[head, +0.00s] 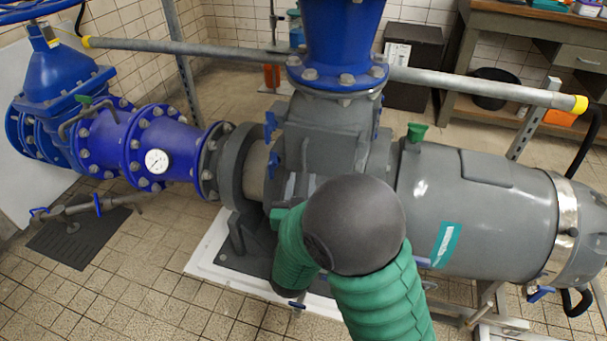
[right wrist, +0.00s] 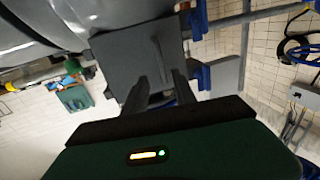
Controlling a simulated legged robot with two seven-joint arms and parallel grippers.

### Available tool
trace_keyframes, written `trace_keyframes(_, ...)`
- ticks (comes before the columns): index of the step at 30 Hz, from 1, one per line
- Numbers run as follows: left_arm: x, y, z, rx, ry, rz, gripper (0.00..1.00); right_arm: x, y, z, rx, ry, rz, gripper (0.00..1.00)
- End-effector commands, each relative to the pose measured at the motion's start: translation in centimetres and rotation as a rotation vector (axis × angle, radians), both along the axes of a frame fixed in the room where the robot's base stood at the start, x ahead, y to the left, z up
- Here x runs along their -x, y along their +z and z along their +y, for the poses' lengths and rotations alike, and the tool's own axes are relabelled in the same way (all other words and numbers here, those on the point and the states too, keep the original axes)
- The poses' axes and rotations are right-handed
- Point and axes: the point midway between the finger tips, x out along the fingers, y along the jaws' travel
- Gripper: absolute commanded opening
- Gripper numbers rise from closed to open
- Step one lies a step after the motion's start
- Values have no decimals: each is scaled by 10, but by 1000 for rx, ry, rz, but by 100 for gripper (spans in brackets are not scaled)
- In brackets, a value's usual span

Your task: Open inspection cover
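In the right wrist view a flat, dark grey square cover (right wrist: 120,62) sits against the grey pump housing. Blue latches (right wrist: 201,77) show beyond its right side. My right gripper (right wrist: 160,76) faces the cover, its two dark fingers apart with nothing seen between them. Whether the fingertips touch the cover cannot be told. In the head view the right gripper (head: 301,184) is at the housing's near side, partly hidden by my own arm. Blue latches (head: 270,125) stand along the housing's left edge. My left gripper is not in view.
A grey motor (head: 485,205) lies to the right and a blue pipe with a gauge (head: 157,161) to the left. A blue vertical pipe (head: 342,40) rises above the housing. A grey rail (head: 450,81) crosses behind. Tiled floor (head: 150,250) is free at the front left.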

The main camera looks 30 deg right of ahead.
Motion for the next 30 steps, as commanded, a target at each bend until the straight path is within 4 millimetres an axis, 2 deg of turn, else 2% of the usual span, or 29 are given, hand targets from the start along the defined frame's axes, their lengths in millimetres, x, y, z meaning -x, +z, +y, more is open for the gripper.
trace_keyframes(3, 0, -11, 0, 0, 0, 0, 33, -25, -2, -18, 1, -1, -3, 33)
trace_keyframes(9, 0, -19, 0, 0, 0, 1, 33, -53, 0, -39, 1, 1, -2, 33)
trace_keyframes(20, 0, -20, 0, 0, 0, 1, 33, -60, 1, -44, 1, 2, 1, 33)
trace_keyframes(27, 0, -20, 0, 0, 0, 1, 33, -60, 1, -44, 0, 2, 0, 1)
trace_keyframes(30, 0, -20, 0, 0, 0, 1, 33, -60, 1, -44, 0, 2, 0, 0)
